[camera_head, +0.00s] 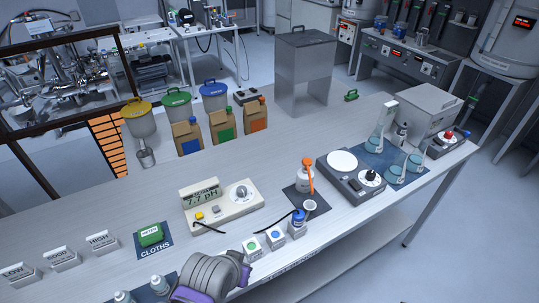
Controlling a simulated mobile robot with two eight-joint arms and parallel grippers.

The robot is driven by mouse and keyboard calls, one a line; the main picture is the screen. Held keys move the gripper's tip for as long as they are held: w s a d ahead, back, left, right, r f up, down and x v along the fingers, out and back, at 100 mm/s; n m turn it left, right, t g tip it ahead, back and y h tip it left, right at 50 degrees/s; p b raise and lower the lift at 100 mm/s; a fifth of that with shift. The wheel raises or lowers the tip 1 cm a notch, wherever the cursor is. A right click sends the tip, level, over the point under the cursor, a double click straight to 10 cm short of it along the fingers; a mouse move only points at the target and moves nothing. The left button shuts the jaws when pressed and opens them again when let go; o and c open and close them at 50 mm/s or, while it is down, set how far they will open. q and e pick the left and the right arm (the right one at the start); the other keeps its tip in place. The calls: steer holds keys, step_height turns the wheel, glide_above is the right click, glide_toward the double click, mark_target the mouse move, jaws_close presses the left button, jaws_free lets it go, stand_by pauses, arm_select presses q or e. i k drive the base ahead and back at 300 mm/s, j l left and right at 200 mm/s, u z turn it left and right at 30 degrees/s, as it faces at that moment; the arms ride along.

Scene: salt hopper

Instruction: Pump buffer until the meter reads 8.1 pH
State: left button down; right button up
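The pH meter (222,206) sits on the bench with a tilted display that looks like 7.7 pH, a round knob and a yellow button. A white bottle with an orange pump top (306,176) stands upright on a dark mat to its right. A small white cup (310,206) stands on the mat's front edge, just below the bottle in the picture. A blue-capped container (298,223) is beside the cup, with a black cable near it. The liquid levels cannot be made out.
A stirrer-like plate (351,178) and flasks on a blue mat (405,178) are to the right. Cartons (222,124) and lidded buckets (177,104) stand behind.

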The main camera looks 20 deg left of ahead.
mark_target(308, 163)
steer(key=i+u, duration=0.4)
steer(key=i, duration=0.2)
steer(key=l+u, duration=0.1)
steer(key=u, duration=0.45)
